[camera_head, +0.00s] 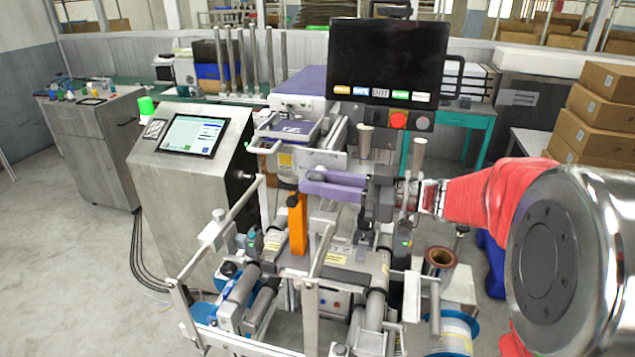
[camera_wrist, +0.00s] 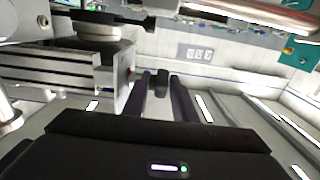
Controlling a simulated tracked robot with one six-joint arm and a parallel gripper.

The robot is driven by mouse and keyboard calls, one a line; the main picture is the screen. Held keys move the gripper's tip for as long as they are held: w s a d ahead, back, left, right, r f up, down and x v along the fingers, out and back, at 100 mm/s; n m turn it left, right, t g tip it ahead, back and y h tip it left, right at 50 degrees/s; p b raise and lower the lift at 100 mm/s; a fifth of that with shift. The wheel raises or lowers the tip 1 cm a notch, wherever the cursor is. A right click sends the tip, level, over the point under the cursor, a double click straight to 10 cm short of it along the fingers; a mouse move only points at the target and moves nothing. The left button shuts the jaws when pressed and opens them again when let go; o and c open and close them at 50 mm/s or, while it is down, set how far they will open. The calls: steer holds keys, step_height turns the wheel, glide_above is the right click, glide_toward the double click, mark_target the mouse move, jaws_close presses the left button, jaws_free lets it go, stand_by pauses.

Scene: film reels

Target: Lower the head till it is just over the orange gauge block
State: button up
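The orange gauge block (camera_head: 297,230) stands upright on the machine in the head view, near the middle. My gripper (camera_head: 303,183) reaches in from the right with two purple fingers, their tips just above the block's top. In the wrist view the fingers (camera_wrist: 160,92) are apart, with a dark round knob (camera_wrist: 161,82) between or just beyond their tips. Whether they touch it is unclear. Metal machine parts (camera_head: 322,160) lie behind the fingers. I cannot tell for sure which part is the head, and its gap to the block is not clear. The block is not recognisable in the wrist view.
A control box with a screen (camera_head: 192,134) stands to the left. A large black monitor (camera_head: 387,62) hangs above, with a red button (camera_head: 398,120) below it. Rollers and rails (camera_head: 240,290) crowd the front. Cartons (camera_head: 600,110) are stacked at right. Open floor lies at left.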

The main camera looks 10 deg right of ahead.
steer(key=shift+a, duration=0.1)
jaws_close()
steer(key=h, duration=0.1)
steer(key=g+h, duration=0.1)
steer(key=h, duration=0.1)
steer(key=g+h, duration=0.1)
steer(key=h, duration=0.1)
steer(key=shift+a+r, duration=0.15)
steer(key=shift+r, duration=0.1)
steer(key=h, duration=0.2)
steer(key=g+h, duration=0.1)
steer(key=h, duration=0.1)
steer(key=g+h, duration=0.1)
steer(key=shift+w+a+r+h, duration=0.1)
steer(key=shift+a+r+h, duration=0.15)
steer(key=shift+h, duration=0.15)
steer(key=g+h, duration=0.1)
steer(key=h, duration=0.1)
steer(key=g+h, duration=0.1)
steer(key=h, duration=0.2)
steer(key=shift+w+a+f+g, duration=0.15)
steer(key=shift+a+g, duration=0.05)
steer(key=shift+g, duration=0.1)
steer(key=g+h, duration=0.1)
steer(key=h, duration=0.2)
steer(key=shift+f+h, duration=0.1)
steer(key=shift+h, duration=0.2)
steer(key=shift+g+h, duration=0.6)
steer(key=shift+h, duration=0.4)
